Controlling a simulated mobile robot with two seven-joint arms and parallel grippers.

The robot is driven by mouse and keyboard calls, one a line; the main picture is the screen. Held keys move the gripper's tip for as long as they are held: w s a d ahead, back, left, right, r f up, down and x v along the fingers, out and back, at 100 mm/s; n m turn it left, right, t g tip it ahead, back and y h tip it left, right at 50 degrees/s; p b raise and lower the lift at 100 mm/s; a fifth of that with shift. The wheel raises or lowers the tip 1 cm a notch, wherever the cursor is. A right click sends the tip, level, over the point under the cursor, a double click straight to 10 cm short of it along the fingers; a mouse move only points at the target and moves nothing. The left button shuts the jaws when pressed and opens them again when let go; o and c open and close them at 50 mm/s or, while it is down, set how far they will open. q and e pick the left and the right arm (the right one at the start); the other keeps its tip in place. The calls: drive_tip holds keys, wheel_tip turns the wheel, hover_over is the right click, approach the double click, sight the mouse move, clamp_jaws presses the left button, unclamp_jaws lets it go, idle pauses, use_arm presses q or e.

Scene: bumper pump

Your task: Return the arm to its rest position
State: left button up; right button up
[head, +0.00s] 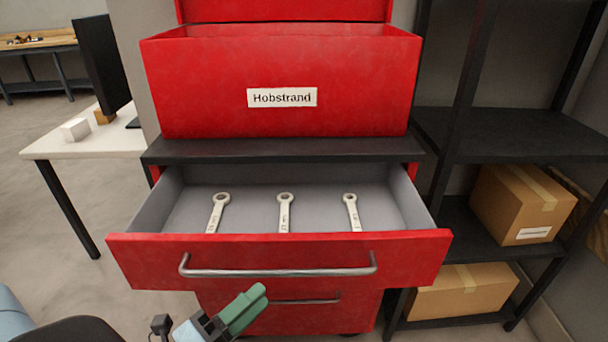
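My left gripper (256,297) is at the bottom of the head view, in front of the red cabinet and below the handle (278,270) of the open drawer. Its green fingers lie together with nothing seen between them, and it appears apart from the handle. The open drawer (150,262) holds three wrenches lying side by side: a left one (217,211), a middle one (285,211) and a right one (352,211). My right gripper is not in view.
A red toolbox (200,85) labelled Hobstrand stands open on the cabinet top (280,150). A black shelf (510,130) with cardboard boxes (520,200) stands at the right. A white table (95,145) with a monitor (98,65) is at the left. Floor shows at the left.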

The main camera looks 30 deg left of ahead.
use_arm(q)
drive_tip(key=shift+f, duration=0.1)
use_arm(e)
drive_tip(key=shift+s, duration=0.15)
